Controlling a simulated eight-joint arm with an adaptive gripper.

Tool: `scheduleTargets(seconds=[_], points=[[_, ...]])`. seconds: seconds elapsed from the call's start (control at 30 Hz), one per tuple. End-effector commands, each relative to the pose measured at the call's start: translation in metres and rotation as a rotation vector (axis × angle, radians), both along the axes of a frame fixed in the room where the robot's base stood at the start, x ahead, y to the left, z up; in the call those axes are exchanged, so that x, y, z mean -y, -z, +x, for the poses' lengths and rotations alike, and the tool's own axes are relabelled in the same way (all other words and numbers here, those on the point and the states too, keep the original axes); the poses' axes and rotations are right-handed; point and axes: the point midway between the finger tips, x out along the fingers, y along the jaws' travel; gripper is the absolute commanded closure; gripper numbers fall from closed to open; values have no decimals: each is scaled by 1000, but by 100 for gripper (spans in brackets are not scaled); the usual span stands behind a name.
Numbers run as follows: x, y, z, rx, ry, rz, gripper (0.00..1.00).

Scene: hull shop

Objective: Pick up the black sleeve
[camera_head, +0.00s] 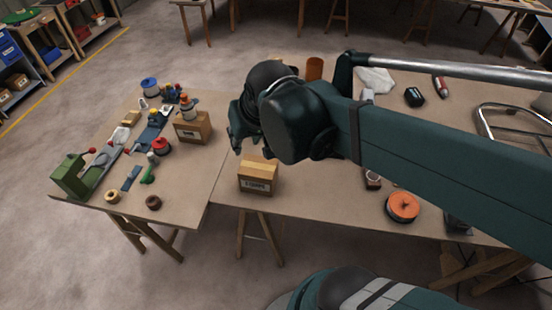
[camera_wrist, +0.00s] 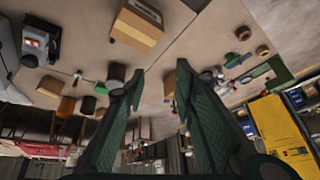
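My gripper (camera_wrist: 159,76) is open, its two dark green fingers apart with nothing held between them. In the wrist view a dark, short cylinder (camera_wrist: 117,72), which looks like the black sleeve, stands on the table just left of the left fingertip. Its colour is near black-brown, so I cannot be fully sure of it. It is not visible in the head view, where my arm and gripper (camera_head: 240,140) cover that part of the tables. The gripper hangs above the area where the two tables meet.
A labelled cardboard box (camera_head: 258,177) stands at the front table edge; another box (camera_head: 192,127) stands on the left table. An orange-brown cylinder (camera_head: 314,68) is behind my arm. An orange spool (camera_head: 403,206) lies at right. Several tools crowd the left table.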

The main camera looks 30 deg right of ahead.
Motion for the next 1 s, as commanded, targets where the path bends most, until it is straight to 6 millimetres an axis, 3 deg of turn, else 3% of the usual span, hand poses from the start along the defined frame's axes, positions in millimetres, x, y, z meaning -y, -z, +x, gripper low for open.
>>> scheduleTargets(seconds=[0.57, 1.0], points=[[43, 37, 53, -122, 213, 78, 72], [80, 78, 88, -212, 379, 131, 72]])
